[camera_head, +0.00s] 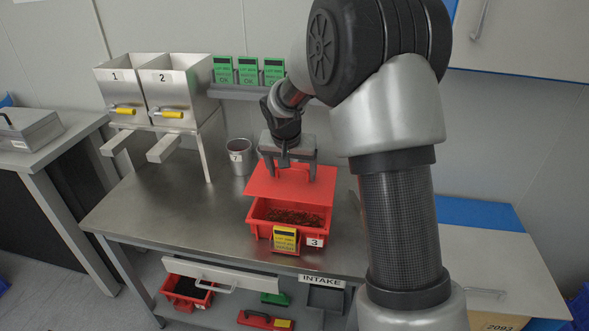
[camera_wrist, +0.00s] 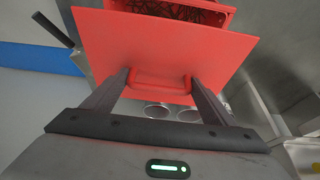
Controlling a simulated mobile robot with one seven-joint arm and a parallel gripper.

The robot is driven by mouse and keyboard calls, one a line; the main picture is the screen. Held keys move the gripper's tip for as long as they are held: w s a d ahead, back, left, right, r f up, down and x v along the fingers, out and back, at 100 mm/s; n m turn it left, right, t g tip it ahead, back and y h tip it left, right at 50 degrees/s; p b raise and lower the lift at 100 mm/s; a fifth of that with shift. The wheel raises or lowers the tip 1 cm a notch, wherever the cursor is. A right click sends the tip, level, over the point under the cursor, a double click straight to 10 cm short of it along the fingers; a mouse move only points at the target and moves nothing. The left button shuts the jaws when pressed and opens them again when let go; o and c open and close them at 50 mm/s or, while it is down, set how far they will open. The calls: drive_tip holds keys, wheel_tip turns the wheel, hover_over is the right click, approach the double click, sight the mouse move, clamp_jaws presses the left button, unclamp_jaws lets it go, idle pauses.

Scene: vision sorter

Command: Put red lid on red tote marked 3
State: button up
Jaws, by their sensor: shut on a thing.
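The red lid (camera_head: 280,185) is a flat red plate with a raised handle, held above the back part of the red tote. My gripper (camera_head: 296,174) is shut on the lid's handle, which shows between the fingers in the wrist view (camera_wrist: 160,81). The red tote (camera_head: 263,232) stands on the steel table with a white label "3" and a yellow tag on its front. Its front part is uncovered and shows dark contents. The lid looks tilted and set back from the tote's front rim; whether it touches the tote I cannot tell.
A metal cup (camera_head: 239,157) stands behind the tote to the left. Two steel bins (camera_head: 152,92) marked 1 and 2 stand at the back left. Green cards (camera_head: 248,70) sit on a rear shelf. The steel table's left part (camera_head: 165,215) is clear. Another red tote (camera_head: 186,290) is below.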

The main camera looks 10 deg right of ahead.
sight(291, 184)
drive_tip(key=shift+f+b, duration=1.85)
drive_tip(key=shift+f, duration=1.25)
drive_tip(key=shift+f+b, duration=0.75)
drive_tip(key=shift+b, duration=0.05)
drive_tip(key=shift+f+b, duration=0.4)
drive_tip(key=shift+b, duration=0.3)
drive_tip(key=o, duration=1.2)
drive_tip(key=shift+r, duration=0.1)
